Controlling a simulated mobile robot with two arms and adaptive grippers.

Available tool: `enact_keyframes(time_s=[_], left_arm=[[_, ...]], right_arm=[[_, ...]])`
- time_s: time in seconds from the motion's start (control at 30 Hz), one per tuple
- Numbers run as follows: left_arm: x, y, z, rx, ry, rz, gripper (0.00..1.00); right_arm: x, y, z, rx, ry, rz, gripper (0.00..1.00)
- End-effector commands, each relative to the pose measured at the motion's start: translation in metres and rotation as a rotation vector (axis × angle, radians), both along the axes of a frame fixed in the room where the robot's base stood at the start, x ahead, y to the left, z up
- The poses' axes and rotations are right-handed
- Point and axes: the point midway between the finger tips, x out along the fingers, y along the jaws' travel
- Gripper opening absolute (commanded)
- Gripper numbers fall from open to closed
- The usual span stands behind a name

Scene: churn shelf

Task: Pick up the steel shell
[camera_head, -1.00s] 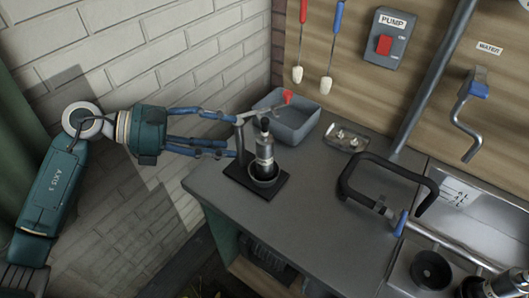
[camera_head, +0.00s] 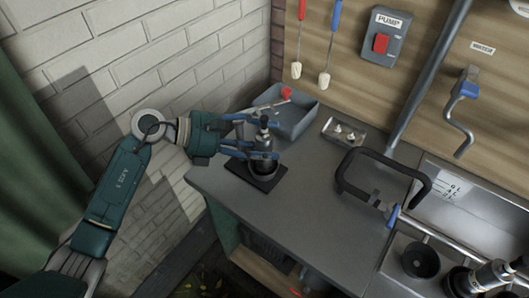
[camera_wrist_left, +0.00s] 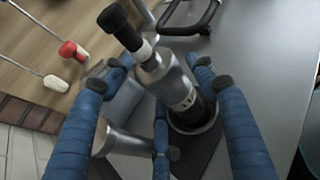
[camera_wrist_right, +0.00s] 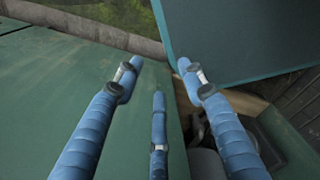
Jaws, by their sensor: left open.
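The steel shell (camera_head: 263,143), a grey metal cylinder with a black knob on top, stands on a black base plate (camera_head: 262,180) near the counter's left corner. My left gripper (camera_head: 270,140) is open at the shell, its blue fingers reaching in from the left and partly hiding it. In the left wrist view the shell (camera_wrist_left: 165,78) lies between the spread fingers (camera_wrist_left: 158,90); its lower end sits in a dark round cup. I cannot tell whether any finger touches it. My right gripper (camera_wrist_right: 160,85) is open and empty in the right wrist view, before green panels.
A grey bin (camera_head: 291,118) with a red-ended lever is close behind the shell. A small metal tray (camera_head: 343,133) and a black curved handle (camera_head: 383,174) are to the right. A brick wall (camera_head: 130,60) borders the left. The counter's front middle is clear.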

Motion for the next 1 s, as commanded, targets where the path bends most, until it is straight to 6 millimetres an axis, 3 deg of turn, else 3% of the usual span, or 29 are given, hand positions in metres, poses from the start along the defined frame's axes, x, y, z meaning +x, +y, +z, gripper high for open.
enact_keyframes(time_s=[0.1, 0.13, 0.4, 0.67, 1.0], left_arm=[[0.0, 0.0, 0.0, 0.0, 0.0, 0.0, 0.58], [0.0, 0.0, 0.0, 0.0, 0.0, 0.0, 0.54], [0.0, 0.0, 0.001, -0.003, -0.002, 0.0, 0.03], [0.0, 0.0, 0.01, -0.002, -0.004, 0.0, 0.03], [0.0, 0.001, 0.076, -0.001, -0.004, -0.001, 0.03]], right_arm=[[0.001, 0.0, 0.0, 0.0, -0.002, -0.001, 0.4], [0.001, 0.0, 0.0, 0.0, -0.002, -0.001, 0.4], [0.002, -0.002, 0.0, -0.002, -0.003, -0.001, 0.4], [0.002, -0.005, 0.005, -0.006, -0.002, -0.001, 0.4], [0.002, -0.005, 0.038, -0.006, -0.002, -0.001, 0.4]])
